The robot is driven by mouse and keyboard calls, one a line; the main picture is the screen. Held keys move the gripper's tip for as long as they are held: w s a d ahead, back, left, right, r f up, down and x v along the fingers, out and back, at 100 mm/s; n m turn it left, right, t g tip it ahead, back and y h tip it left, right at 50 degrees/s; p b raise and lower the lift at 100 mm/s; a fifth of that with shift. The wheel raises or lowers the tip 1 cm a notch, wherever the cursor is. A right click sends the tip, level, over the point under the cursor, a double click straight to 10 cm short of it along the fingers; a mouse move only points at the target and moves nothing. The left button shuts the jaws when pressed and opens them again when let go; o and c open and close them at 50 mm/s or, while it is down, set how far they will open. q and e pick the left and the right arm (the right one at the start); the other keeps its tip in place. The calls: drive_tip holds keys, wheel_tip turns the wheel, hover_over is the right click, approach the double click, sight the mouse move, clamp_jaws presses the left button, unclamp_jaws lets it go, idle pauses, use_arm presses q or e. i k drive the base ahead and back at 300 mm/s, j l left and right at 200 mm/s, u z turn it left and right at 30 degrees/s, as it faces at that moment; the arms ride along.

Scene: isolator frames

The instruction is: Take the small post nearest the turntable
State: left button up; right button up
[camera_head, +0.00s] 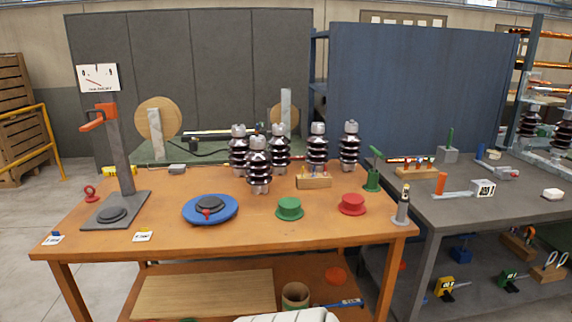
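The blue turntable (228,214) lies on the orange-brown workbench, left of its middle, with a dark round centre and a red mark at its front. Several dark ribbed posts with silver caps stand upright behind it to the right. The front post (259,168) looks nearest the turntable and stands apart from it. Behind it are a left post (238,152) and a middle post (280,150), partly overlapped. Two more, a post (317,148) and a far-right post (349,147), stand farther right.
A green flanged piece (289,209) and a red one (352,204) sit on the front of the workbench (260,235). A tall gauge stand (122,165) rises at left. A small wooden rack (314,182) stands right of the front post. A grey table (460,208) adjoins at right.

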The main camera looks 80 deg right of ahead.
sight(259, 163)
drive_tip(key=z, duration=2.55)
drive_tip(key=i, duration=0.5)
